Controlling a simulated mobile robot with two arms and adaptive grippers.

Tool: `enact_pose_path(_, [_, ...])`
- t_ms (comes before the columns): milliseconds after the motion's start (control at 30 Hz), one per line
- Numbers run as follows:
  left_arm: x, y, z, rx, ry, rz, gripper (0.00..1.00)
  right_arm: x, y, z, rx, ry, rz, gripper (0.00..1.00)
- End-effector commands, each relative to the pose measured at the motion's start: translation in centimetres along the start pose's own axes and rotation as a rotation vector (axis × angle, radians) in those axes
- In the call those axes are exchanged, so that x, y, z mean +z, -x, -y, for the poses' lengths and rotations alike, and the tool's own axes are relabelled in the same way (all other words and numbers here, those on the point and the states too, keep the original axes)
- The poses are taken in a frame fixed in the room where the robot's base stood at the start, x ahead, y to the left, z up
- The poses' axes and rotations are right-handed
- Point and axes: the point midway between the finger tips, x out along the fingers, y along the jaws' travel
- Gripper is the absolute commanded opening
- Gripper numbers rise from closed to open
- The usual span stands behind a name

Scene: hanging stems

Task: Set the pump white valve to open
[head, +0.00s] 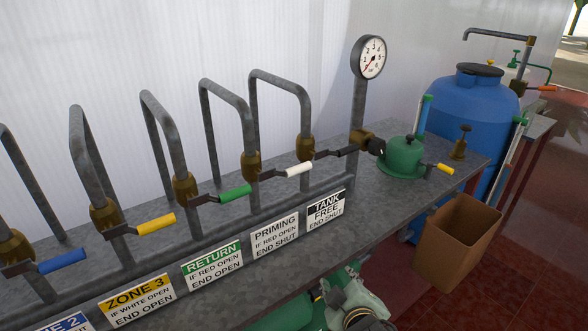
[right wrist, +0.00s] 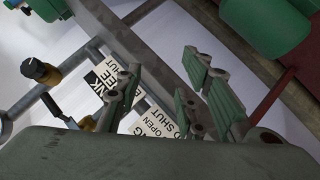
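The pump white valve's handle (head: 298,170) sticks out to the right from a brass body (head: 251,165), crosswise to its upright pipe. The white PRIMING label (head: 275,236) is below it and reads "if red open, end shut". My right gripper (head: 342,288) is at the bottom of the head view, in front of and below the bench edge, apart from the valve. In the right wrist view the gripper's green-padded fingers (right wrist: 160,78) stand apart with nothing between them. The white handle cannot be made out there. My left gripper is not in view.
Neighbouring handles are green (head: 235,194) on the left and black (head: 347,150) on the right. A gauge (head: 370,58) and a green pump (head: 404,157) stand farther right.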

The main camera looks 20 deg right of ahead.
Motion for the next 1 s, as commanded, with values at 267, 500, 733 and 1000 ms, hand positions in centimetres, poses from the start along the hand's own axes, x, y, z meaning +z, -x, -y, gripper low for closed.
enact_pose_path(267, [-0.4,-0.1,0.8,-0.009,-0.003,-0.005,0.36,-6.9,-1.1,-5.4,0.206,0.201,-0.175,0.36])
enact_pose_path(500, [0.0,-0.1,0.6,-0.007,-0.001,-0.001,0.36,-15.1,-0.9,-9.9,0.45,0.478,-0.357,0.36])
enact_pose_path(733, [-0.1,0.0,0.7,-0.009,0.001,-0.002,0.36,-19.6,-0.4,-11.6,0.58,0.639,-0.442,0.36])
enact_pose_path(1000, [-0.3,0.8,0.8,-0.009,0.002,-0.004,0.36,-21.8,-3.2,-13.1,0.582,0.64,-0.443,0.36])
